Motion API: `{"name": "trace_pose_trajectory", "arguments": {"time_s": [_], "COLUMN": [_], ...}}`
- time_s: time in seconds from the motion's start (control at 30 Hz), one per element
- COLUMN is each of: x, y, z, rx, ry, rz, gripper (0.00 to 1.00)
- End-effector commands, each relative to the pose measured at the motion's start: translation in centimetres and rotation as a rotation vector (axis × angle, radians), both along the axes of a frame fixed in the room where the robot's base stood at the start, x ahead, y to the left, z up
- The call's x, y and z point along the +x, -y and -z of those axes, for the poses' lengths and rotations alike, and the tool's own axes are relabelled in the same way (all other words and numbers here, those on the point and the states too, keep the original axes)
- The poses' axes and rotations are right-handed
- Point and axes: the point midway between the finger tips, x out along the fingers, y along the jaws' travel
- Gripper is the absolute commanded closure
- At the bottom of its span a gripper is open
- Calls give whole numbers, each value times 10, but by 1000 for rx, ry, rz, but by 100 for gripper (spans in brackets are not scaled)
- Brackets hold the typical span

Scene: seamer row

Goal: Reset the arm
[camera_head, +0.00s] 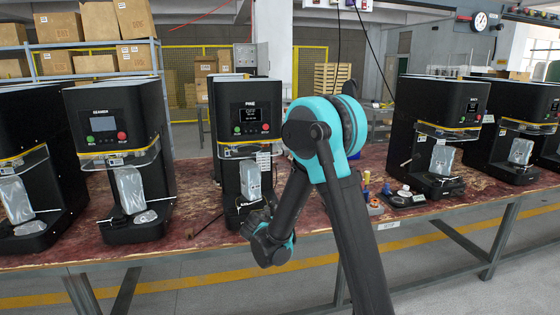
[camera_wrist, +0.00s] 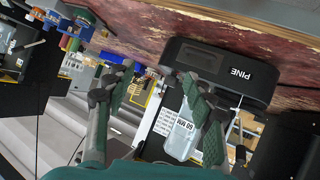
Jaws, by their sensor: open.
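My gripper shows in the wrist view (camera_wrist: 157,77), with its two green-padded fingers spread apart and nothing between them. In the head view my teal and black arm rises to a bent elbow and comes down to the wrist in front of the PINE machine; the fingers cannot be made out there. The black PINE seamer (camera_head: 242,120) stands on the bench with a small screen, a green and a red button. The wrist view shows this machine rotated (camera_wrist: 215,65), beyond the fingers, with a clear pouch-like piece (camera_wrist: 182,135) and a "60 MM" label.
Similar black machines stand left (camera_head: 115,150) and right (camera_head: 435,125) on the worn red bench (camera_head: 195,200). Small coloured items and a black scale-like tray (camera_head: 405,198) lie right of my arm. Shelves with cardboard boxes (camera_head: 95,60) stand behind. Open floor lies in front.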

Motion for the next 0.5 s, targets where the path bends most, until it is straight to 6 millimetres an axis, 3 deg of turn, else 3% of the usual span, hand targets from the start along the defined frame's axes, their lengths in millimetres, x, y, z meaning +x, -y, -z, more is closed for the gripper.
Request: {"name": "trace_pose_trajectory", "arguments": {"time_s": [0.03,0.2,0.5], "x": [-10,-52,-153], "y": [26,95,181], "z": [-5,-13,-10], "rx": [-1,0,51], "ry": [-39,-180,-410], "rz": [23,63,75], "gripper": [46,46,46]}}
